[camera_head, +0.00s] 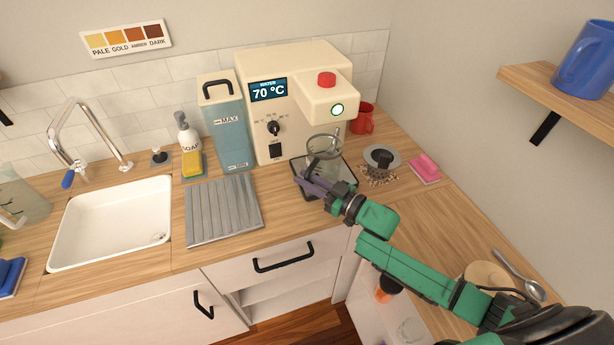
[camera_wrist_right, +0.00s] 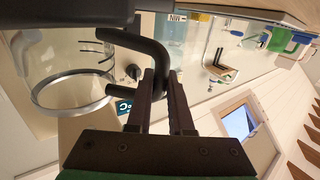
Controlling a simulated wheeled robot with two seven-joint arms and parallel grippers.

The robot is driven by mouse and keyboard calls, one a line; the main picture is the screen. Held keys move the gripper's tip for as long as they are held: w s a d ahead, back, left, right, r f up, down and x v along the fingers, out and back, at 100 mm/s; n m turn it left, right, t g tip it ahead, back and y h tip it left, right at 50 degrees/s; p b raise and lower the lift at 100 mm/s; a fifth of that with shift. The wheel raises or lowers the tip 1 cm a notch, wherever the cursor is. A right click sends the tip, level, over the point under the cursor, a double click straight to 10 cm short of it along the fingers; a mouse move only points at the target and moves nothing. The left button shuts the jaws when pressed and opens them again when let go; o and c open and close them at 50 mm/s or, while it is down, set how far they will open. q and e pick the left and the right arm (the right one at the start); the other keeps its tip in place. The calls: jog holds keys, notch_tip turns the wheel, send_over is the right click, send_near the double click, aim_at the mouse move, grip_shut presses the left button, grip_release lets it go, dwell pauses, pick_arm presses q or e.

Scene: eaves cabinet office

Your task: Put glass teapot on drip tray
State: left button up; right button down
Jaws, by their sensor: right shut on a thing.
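The glass teapot (camera_head: 325,148) is a clear vessel under the spout side of the cream water dispenser. The dark square drip tray (camera_head: 348,172) lies below it on the counter. The teapot appears over the tray; whether its base touches is hidden by my gripper. My right gripper (camera_head: 312,184) reaches in from the lower right, in front of the teapot. In the right wrist view, the jaws (camera_wrist_right: 162,82) are shut on the teapot's black handle, with the glass body (camera_wrist_right: 65,65) to the left. My left gripper is not in view.
The cream dispenser (camera_head: 287,75) stands close behind the teapot. A red mug (camera_head: 363,118), a grey round dish with a black knob (camera_head: 381,160) and a pink sponge (camera_head: 425,168) are to the right. A grey ribbed mat (camera_head: 222,211) and white sink (camera_head: 113,222) are left.

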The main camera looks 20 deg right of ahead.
jog(key=shift+w, duration=0.1)
jog(key=c, duration=0.8)
grip_release()
jog(key=shift+s+d+p, duration=0.25)
jog(key=shift+s+p, duration=0.05)
jog(key=shift+s, duration=0.05)
jog(key=p+v, duration=0.3)
jog(key=v, duration=0.3)
jog(key=shift+s+d+r, duration=0.1)
jog(key=shift+s+r, duration=0.05)
jog(key=shift+s, duration=0.15)
jog(key=shift+s+d, duration=0.15)
jog(key=shift+f, duration=0.2)
